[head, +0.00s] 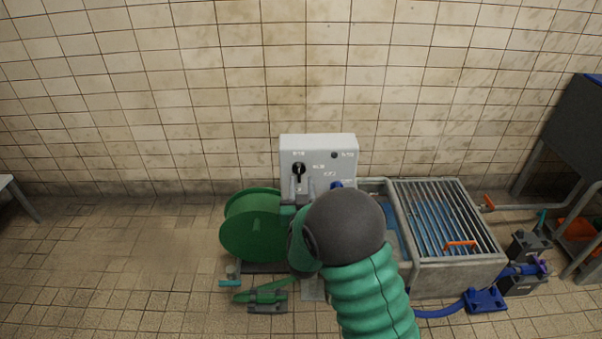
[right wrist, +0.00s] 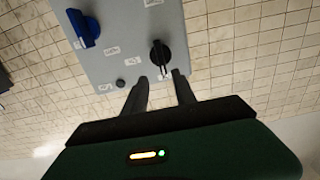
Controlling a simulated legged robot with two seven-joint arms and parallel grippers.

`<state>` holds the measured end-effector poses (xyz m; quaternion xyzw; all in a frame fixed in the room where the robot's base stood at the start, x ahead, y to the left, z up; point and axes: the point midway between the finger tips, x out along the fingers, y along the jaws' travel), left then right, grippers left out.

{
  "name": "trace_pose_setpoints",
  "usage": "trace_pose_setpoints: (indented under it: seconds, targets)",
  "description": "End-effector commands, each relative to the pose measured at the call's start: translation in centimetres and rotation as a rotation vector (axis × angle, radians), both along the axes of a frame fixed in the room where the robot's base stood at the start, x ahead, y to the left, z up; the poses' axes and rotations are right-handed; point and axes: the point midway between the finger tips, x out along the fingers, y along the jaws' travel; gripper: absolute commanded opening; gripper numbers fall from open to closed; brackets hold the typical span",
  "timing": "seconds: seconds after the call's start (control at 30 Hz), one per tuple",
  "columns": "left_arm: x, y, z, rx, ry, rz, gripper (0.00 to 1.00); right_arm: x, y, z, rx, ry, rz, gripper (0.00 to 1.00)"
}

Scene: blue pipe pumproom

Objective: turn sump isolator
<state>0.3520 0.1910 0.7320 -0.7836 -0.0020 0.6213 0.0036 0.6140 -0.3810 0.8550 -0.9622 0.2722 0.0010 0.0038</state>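A light grey panel box (head: 343,143) stands near the tiled wall in the head view. It carries a black rotary knob (head: 299,169) on its left and a blue knob (head: 336,184) lower right. Its small labels are too blurred to read, so I cannot tell which knob is the sump isolator. In the right wrist view the black knob (right wrist: 160,53) lies just ahead of my right gripper (right wrist: 160,77), whose two fingers are apart with nothing held. The blue knob (right wrist: 84,28) is at upper left there. In the head view my right arm hides the panel's lower part. My left gripper is not in view.
A green hose reel (head: 250,225) stands left of my right arm. A grated tank (head: 455,268) with an orange handle (head: 460,244) stands to the right. Blue pipe fittings (head: 485,300) lie on the floor at lower right.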

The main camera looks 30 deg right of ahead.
Motion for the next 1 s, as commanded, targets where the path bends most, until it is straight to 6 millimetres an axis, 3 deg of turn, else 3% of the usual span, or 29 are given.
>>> trace_pose_setpoints:
  seconds: [0.1,0.27,0.6,0.87,1.0]
  targets:
    - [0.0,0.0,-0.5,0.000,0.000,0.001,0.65,2.5,-1.5,-0.1,-0.002,-0.001,0.000,0.33]
    - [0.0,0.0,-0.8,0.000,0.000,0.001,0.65,4.8,-2.9,-0.1,-0.001,-0.001,0.001,0.33]
    - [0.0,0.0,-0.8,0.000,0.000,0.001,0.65,5.5,-3.4,0.0,0.001,0.001,0.001,0.33]
    - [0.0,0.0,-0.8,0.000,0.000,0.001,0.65,5.5,-3.4,0.0,0.000,0.000,0.001,0.00]
    - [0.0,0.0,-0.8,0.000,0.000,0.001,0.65,5.5,-3.4,0.0,0.000,0.000,0.002,0.00]
